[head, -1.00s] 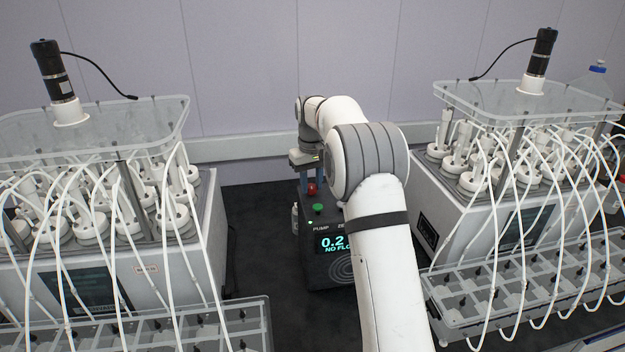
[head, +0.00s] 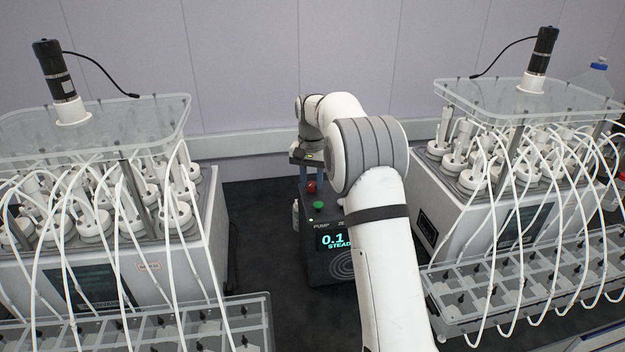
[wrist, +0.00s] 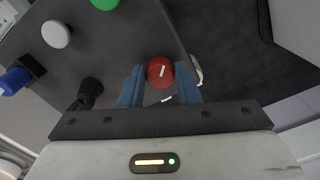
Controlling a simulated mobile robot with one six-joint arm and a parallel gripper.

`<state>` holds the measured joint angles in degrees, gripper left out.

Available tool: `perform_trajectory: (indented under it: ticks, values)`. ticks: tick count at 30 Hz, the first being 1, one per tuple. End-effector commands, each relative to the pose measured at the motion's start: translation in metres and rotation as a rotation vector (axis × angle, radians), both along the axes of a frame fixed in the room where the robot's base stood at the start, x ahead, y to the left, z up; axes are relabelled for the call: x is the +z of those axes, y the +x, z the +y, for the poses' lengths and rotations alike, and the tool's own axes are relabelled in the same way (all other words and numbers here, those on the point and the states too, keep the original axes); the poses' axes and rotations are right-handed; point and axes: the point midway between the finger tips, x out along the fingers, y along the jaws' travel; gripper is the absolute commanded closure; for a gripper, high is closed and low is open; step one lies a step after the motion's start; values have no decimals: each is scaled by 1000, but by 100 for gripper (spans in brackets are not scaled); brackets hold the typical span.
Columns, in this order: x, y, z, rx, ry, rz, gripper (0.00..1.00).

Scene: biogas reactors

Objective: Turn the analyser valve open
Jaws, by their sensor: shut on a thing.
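The analyser valve is a red round knob (wrist: 160,72) with a white line on its top, on the dark analyser box (wrist: 115,45). My gripper (wrist: 160,74) is shut on the knob, one blue finger on either side. A short white mark lies on the box beside the knob. In the head view the knob (head: 311,187) shows at the blue fingers of my gripper (head: 311,176), over the box (head: 320,268). The box's display reads 0.1 and "STEADY", its right part hidden by my arm.
A green button (head: 318,205) sits in front of the knob. Reactor units with many white tubes stand to the left (head: 150,270) and right (head: 430,215) of the box.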

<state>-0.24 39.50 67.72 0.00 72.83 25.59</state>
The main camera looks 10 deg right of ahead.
Motion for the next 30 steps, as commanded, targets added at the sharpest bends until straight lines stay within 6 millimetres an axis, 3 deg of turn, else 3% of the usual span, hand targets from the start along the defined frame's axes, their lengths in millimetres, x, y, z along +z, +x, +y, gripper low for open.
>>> perform_trajectory:
  ticks: [16,17,18,24,30]
  values:
    - [1,1,0,-24,0,-4,94]
    - [1,1,0,-24,0,-4,69]
    - [1,1,0,-24,1,-4,66]
    - [1,0,0,-23,0,-2,50]
    - [0,0,0,-22,0,-1,49]
